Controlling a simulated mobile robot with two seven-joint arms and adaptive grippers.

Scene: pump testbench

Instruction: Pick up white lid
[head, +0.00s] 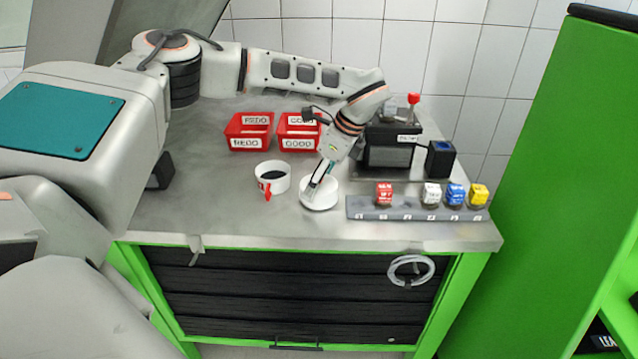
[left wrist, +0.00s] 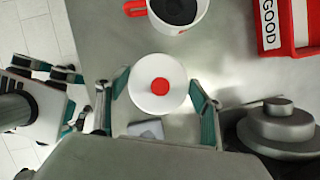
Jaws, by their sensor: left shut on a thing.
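The white lid (left wrist: 143,96) is round with a red knob (left wrist: 160,87) on top. In the left wrist view it sits between the teal-padded fingers of my left gripper (left wrist: 160,98), which is shut on it. In the head view the lid (head: 319,199) is at the middle of the bench, under my left gripper (head: 317,183); whether it touches the bench is unclear. A white cup (head: 272,177) with dark contents and a red handle stands just left of it. My right gripper (left wrist: 75,100) shows at the left of the wrist view, fingers apart and empty.
Red bins (head: 249,131) labelled REDO and GOOD stand behind on the steel bench (head: 200,205). A grey rack (head: 400,213) with red, white, blue and yellow blocks lies to the right. A black machine (head: 390,150) with a red knob stands behind it. The bench's left part is clear.

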